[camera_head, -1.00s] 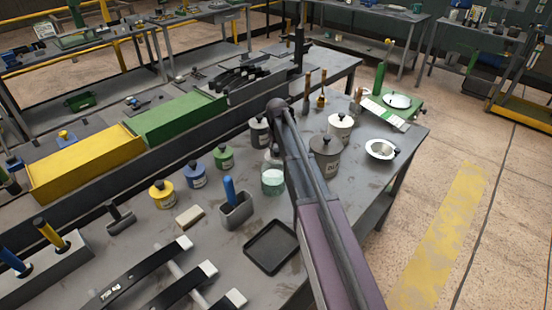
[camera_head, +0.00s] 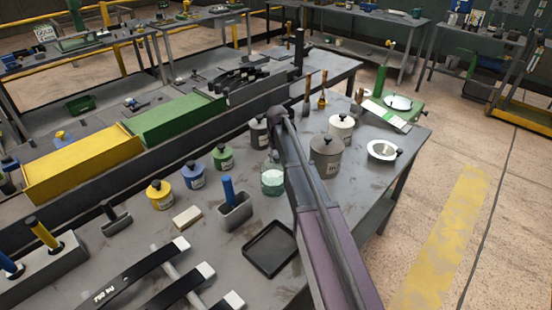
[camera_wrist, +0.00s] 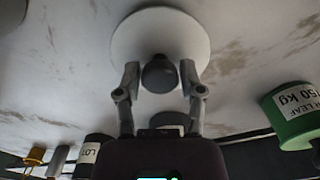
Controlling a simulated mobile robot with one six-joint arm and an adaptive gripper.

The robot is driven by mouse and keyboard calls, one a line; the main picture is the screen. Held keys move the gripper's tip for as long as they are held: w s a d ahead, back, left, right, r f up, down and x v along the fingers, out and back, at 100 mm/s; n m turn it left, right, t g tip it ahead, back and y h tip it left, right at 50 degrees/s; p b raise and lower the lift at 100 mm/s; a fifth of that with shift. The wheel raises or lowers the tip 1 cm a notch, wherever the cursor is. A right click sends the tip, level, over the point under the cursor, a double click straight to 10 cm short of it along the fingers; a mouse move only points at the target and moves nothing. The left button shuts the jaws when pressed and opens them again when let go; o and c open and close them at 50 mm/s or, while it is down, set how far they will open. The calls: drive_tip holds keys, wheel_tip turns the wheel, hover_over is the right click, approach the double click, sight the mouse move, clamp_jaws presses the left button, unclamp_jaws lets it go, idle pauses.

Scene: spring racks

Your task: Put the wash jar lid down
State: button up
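A round white lid (camera_wrist: 118,38) with a dark knob (camera_wrist: 160,74) is in the upper middle of the wrist view. The fingers of my gripper (camera_wrist: 160,72) stand on either side of the knob, with a thin gap showing at each side. The gripper looks open around it. I cannot tell whether the lid touches the surface below. In the head view my arm hides the gripper and the lid. A glass jar with pale contents (camera_head: 272,184) stands just left of my arm; its top is partly unclear.
Yellow (camera_head: 160,196), blue (camera_head: 194,178) and green (camera_head: 223,160) jars stand left of the glass jar. Grey jars (camera_head: 325,166) flank my arm. A dark tray (camera_head: 270,248) and a holder with a blue handle (camera_head: 236,214) are nearer.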

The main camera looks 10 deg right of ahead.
sight(277, 157)
drive_tip(key=shift+o, duration=0.7)
drive_tip(key=shift+r, duration=0.15)
wheel_tip(277, 157, up, 12)
drive_tip(key=p, duration=1.2)
drive_tip(key=shift+s, duration=0.1)
idle(0.4)
drive_tip(key=s+m, duration=0.2)
drive_tip(key=s, duration=2.6)
drive_tip(key=shift+s+a+m, duration=0.15)
drive_tip(key=shift+s+m, duration=0.15)
drive_tip(key=shift+s, duration=0.1)
